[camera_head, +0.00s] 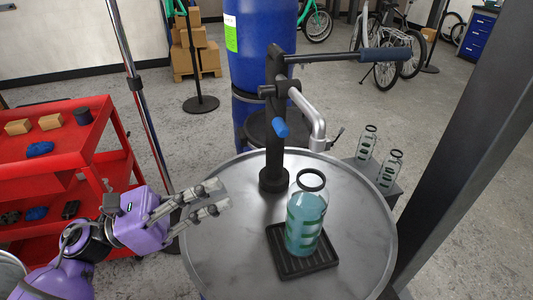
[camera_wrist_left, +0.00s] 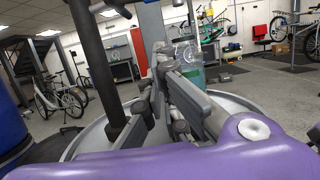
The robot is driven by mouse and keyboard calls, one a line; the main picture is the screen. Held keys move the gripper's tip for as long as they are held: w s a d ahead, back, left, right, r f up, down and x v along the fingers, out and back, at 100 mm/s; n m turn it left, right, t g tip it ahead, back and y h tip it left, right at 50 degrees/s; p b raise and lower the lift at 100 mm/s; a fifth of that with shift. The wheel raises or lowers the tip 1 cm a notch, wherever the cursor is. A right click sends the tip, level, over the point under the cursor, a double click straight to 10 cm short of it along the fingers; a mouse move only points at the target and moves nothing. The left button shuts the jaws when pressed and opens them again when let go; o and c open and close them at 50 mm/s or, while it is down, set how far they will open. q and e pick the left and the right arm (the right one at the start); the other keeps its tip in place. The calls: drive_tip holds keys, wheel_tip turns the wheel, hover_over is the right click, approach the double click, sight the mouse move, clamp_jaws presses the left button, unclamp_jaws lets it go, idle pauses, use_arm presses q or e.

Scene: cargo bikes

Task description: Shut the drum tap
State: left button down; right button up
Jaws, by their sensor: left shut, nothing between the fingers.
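The drum tap is a black upright pump (camera_head: 275,110) on a round metal drum top (camera_head: 225,250). It has a silver spout (camera_head: 312,115) curving down to the right, a short blue-tipped lever (camera_head: 280,129) pointing toward me, and a long arm with a dark blue grip (camera_head: 385,54) reaching right. A clear bottle (camera_head: 305,215) with blue liquid stands upright on a black drip tray (camera_head: 305,262) below the spout. My left gripper (camera_head: 222,198) is shut and empty at the drum's left edge, apart from the tap. The bottle also shows beyond the fingers in the left wrist view (camera_wrist_left: 190,68).
A red cart (camera_head: 70,145) with small boxes stands at left. A blue drum (camera_head: 260,45) stands behind the tap. Two empty bottles (camera_head: 368,143) stand on a grey box at right. A dark post (camera_head: 460,150) rises at right. The drum top's front left is clear.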

sight(274, 110)
idle(0.3)
use_arm(q)
drive_tip(key=w+d+r+p, duration=0.3)
drive_tip(key=d+r, duration=0.3)
drive_tip(key=d, duration=0.3)
drive_tip(key=shift+d+r+p, duration=0.15)
drive_tip(key=shift+r+p, duration=0.1)
drive_tip(key=shift+p, duration=0.6)
